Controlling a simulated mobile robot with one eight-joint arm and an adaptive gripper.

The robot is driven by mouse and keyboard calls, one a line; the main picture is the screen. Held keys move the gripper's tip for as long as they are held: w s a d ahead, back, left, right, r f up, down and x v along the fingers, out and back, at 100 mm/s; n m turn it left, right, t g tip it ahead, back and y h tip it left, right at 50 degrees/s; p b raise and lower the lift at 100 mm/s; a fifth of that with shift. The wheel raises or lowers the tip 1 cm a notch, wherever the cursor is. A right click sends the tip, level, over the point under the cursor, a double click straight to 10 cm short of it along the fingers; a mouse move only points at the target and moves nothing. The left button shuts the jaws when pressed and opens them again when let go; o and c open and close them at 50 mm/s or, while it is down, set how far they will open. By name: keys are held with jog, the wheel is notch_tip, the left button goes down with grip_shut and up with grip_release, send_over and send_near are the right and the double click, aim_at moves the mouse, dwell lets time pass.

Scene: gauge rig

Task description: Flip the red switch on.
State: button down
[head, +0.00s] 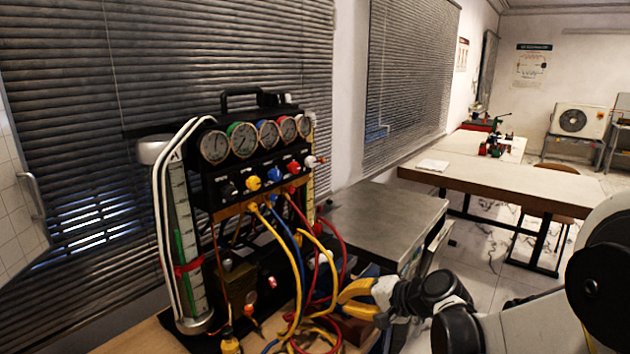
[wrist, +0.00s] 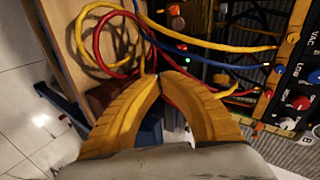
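A small red part (head: 272,282), which looks like the red switch, sits low on the dark front of the gauge rig (head: 262,190) in the head view. In the wrist view a small red spot (wrist: 183,47) shows on the dark panel near a green light (wrist: 187,60); its on or off position is too small to tell. My gripper (head: 343,299) is to the right of the rig's lower front, apart from the red part. In the wrist view its yellow fingers (wrist: 160,76) meet at the tips, with nothing seen between them.
Yellow, red and blue hoses (head: 298,262) hang in loops before the rig's lower front, close to my gripper. In the wrist view, yellow and red loops (wrist: 112,42) lie beyond the fingers. A grey-topped cabinet (head: 380,215) stands right of the rig.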

jog(key=s+d+r+n+h, duration=0.1)
jog(key=s+d+n+h, duration=0.1)
jog(key=s, duration=0.6)
jog(key=s+d+r+n+h, duration=0.2)
jog(key=s+d, duration=0.4)
jog(key=s, duration=0.3)
jog(key=s+d+r+n+h, duration=0.1)
jog(key=s+d+n+h, duration=0.1)
jog(key=s, duration=0.6)
jog(key=d+h, duration=0.1)
jog(key=h, duration=0.1)
jog(key=shift+s+d+r+h, duration=0.25)
jog(key=shift+d+r+h, duration=0.05)
jog(key=shift+d+r, duration=0.1)
